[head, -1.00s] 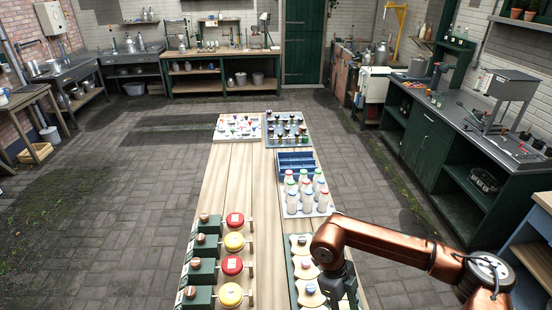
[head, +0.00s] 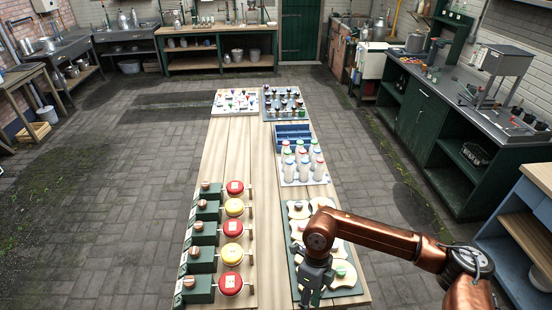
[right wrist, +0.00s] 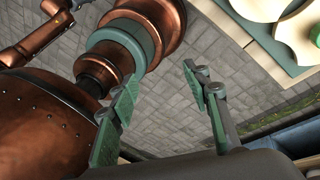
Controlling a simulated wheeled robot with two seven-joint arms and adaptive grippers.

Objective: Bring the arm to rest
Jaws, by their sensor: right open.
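My right arm comes in from the right in the head view. Its copper links bend down at an elbow. My right gripper (head: 312,283) hangs over the near left part of a green board with pale shaped pieces. In the right wrist view the gripper's two green-padded fingers (right wrist: 165,100) stand apart with nothing between them. Paving and a corner of the board (right wrist: 290,45) show beyond them. Whether the fingers touch the board in the head view is hard to tell. My left gripper is not in view.
A long wooden table (head: 231,150) runs away from me. On it are green blocks with red and yellow discs (head: 234,207), a tray of bottles (head: 318,183), a blue crate (head: 292,130) and two far trays. A green counter (head: 420,130) stands at right, with clear paving between.

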